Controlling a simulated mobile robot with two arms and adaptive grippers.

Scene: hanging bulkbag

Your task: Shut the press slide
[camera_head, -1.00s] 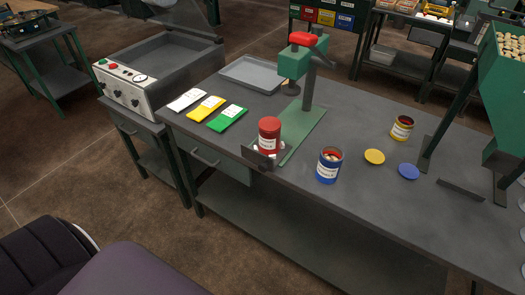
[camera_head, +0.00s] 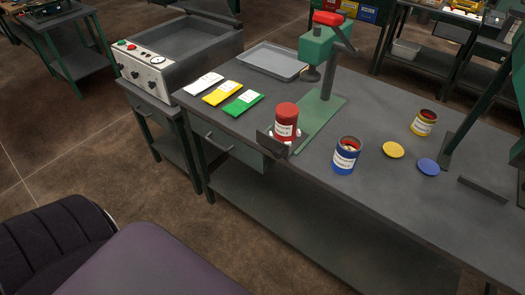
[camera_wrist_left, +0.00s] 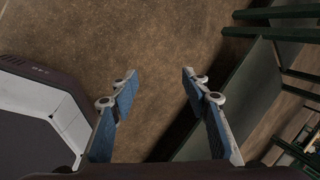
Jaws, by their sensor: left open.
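The green press (camera_head: 326,77) stands on the workbench in the head view, with a red top and a dark round ram. Its slide (camera_head: 271,144) sticks out at the front edge of the bench, with a dark upright plate at its end. A red can (camera_head: 286,122) stands upright on the slide, out in front of the ram. My left gripper (camera_wrist_left: 156,85) shows only in the left wrist view. It is open and empty above the brown floor, apart from the slide. My right gripper is not in view.
A blue can (camera_head: 346,154), a yellow can (camera_head: 424,122), a yellow lid (camera_head: 393,150) and a blue lid (camera_head: 428,166) stand right of the press. Coloured bags and a grey tray (camera_head: 270,61) are at left.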

